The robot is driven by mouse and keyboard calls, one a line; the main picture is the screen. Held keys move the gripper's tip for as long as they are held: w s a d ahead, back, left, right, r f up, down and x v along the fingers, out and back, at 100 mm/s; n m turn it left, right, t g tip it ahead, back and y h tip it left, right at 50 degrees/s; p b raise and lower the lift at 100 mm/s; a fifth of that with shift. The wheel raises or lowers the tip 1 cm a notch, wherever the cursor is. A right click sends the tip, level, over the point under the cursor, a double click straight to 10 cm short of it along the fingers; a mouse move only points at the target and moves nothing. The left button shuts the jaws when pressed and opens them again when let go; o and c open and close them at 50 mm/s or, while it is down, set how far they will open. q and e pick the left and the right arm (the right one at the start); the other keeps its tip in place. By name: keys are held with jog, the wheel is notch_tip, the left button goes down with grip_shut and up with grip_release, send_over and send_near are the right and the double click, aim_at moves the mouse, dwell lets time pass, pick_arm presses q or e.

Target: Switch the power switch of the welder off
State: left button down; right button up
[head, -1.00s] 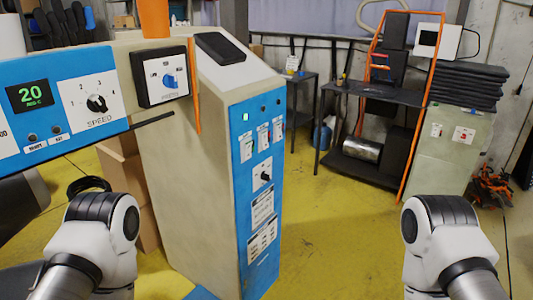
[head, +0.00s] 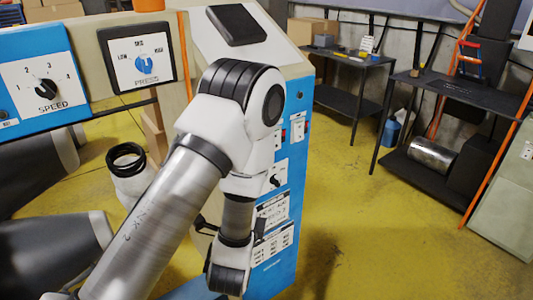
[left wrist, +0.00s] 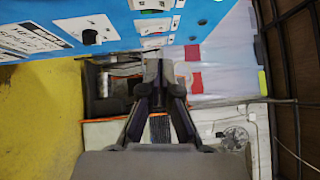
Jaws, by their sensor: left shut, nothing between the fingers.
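The blue front panel of the welder cabinet (head: 284,244) stands in mid-picture in the head view, partly covered by my left arm. A white switch plate (head: 298,127) and the black rotary knob (head: 275,181) show beside the arm. In the left wrist view the panel (left wrist: 227,9) crosses the top, with the knob (left wrist: 89,37) at left and a row of small switch plates (left wrist: 153,27). Which control is the power switch is not readable. My left gripper (left wrist: 158,62) is shut and empty, its tips just below the lowest plate; contact is unclear. My right gripper is out of view.
A machine with a speed dial (head: 44,90) and press dial (head: 142,65) stands at left. A dark tablet (head: 236,24) lies on the cabinet's sloped top. Dark tables (head: 457,91) stand behind at right. The yellow floor (head: 385,220) right of the cabinet is clear.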

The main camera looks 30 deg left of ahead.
pick_arm(q)
jog(key=s+a+b+x, duration=0.1)
jog(key=a+b+x, duration=0.2)
jog(key=x, duration=0.9)
jog(key=shift+w+r, duration=0.15)
jog(key=shift+w, duration=0.05)
